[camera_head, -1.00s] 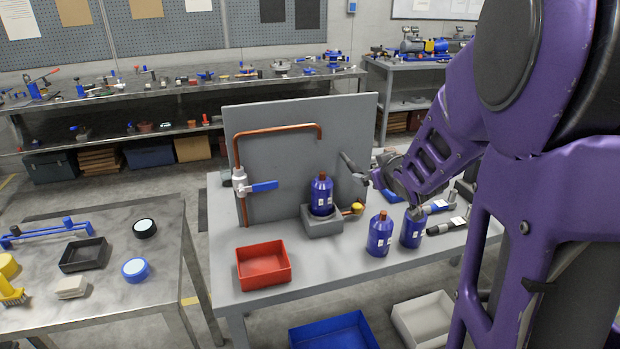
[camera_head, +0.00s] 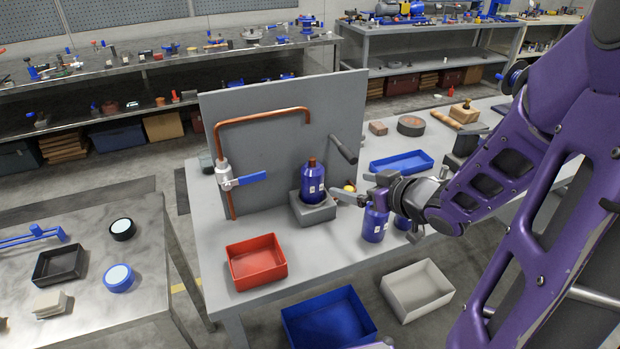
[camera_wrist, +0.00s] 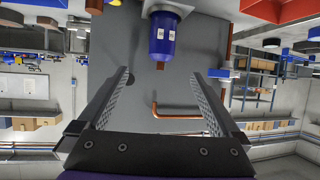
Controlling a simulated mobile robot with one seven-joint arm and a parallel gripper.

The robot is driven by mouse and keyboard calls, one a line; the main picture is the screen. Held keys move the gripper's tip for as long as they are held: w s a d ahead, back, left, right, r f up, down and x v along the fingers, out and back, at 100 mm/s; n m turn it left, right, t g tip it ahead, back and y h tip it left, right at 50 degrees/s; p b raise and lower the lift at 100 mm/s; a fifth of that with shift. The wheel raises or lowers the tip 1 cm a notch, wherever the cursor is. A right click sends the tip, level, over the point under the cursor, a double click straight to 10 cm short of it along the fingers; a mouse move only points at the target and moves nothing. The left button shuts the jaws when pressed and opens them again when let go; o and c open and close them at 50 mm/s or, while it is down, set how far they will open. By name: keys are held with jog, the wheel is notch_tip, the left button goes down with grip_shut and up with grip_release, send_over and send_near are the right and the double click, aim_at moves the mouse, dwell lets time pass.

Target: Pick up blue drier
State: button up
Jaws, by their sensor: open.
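A blue drier (camera_head: 312,184), a bottle-shaped canister with a copper top and white labels, stands upright in a grey block holder (camera_head: 314,213) in front of the grey panel. A second blue drier (camera_head: 374,224) stands on the table to its right, partly hidden by my gripper. A third blue drier (camera_head: 403,222) is mostly hidden behind my wrist. My gripper (camera_head: 350,187) is open and empty, pointing left toward the drier in the holder. In the wrist view, that drier (camera_wrist: 164,38) appears upside down beyond the open fingers (camera_wrist: 163,80), apart from them.
The grey panel (camera_head: 270,120) carries a copper pipe (camera_head: 262,116) and a blue-handled valve (camera_head: 248,179). A red bin (camera_head: 256,264) sits at the table's front left. A blue bin (camera_head: 328,325) and a white bin (camera_head: 416,291) are below the front edge. A blue tray (camera_head: 402,163) lies behind my gripper.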

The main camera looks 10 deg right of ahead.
aim_at(319, 178)
jog(key=b+x, duration=0.5)
jog(key=x, duration=0.6)
jog(key=shift+s+a+f, duration=0.1)
jog(key=b+x, duration=0.2)
jog(key=x, duration=0.3)
jog(key=shift+a, duration=0.3)
jog(key=shift+w+a+b, duration=0.1)
jog(key=shift+w+b, duration=0.2)
jog(key=shift+w, duration=0.25)
grip_shut()
